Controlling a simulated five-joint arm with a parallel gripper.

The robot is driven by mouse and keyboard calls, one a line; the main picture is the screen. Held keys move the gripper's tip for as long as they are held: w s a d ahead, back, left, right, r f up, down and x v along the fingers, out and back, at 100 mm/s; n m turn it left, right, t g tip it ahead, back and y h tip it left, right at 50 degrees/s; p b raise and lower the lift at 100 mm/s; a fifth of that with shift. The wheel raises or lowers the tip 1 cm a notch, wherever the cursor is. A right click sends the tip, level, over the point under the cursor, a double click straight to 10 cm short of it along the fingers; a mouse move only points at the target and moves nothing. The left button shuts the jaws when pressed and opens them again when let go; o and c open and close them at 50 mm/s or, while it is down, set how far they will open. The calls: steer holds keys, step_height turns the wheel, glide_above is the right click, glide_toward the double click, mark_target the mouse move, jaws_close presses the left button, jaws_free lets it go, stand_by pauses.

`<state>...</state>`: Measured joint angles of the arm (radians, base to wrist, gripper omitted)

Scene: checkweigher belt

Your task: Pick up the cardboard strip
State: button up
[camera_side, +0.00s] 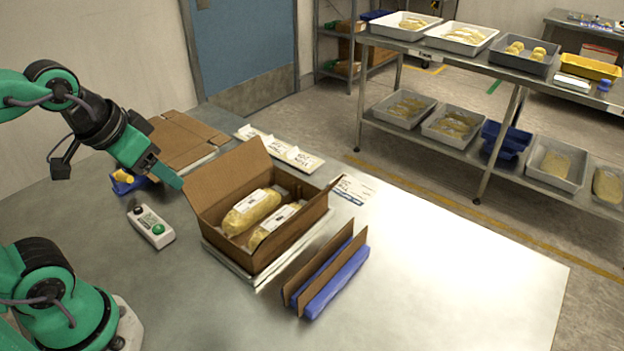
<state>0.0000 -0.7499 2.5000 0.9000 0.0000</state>
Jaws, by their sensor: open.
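Two thin brown cardboard strips stand on edge, side by side, in a blue holder (338,283) on the steel table, right of an open carton. The nearer-left cardboard strip (318,262) leans close to the second one (345,258); their lower edges are partly hidden. My gripper (167,175) is above the table at the left, beside the carton's left flap and well apart from the strips. It is open, and I see nothing held in it.
The open carton (210,208) holds two bagged yellow items (251,210) and stands between my gripper and the strips. Flat cardboard (172,138), a button box (151,226) and labels (280,150) lie around it. The table's right side (460,270) is clear.

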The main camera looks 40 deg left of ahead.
steer(key=c, duration=0.8)
steer(key=shift+w, duration=0.1)
steer(key=shift+c, duration=0.2)
steer(key=g, duration=0.6)
glide_above(336, 258)
step_height(336, 258, down, 12)
steer(key=shift+f, duration=4.35)
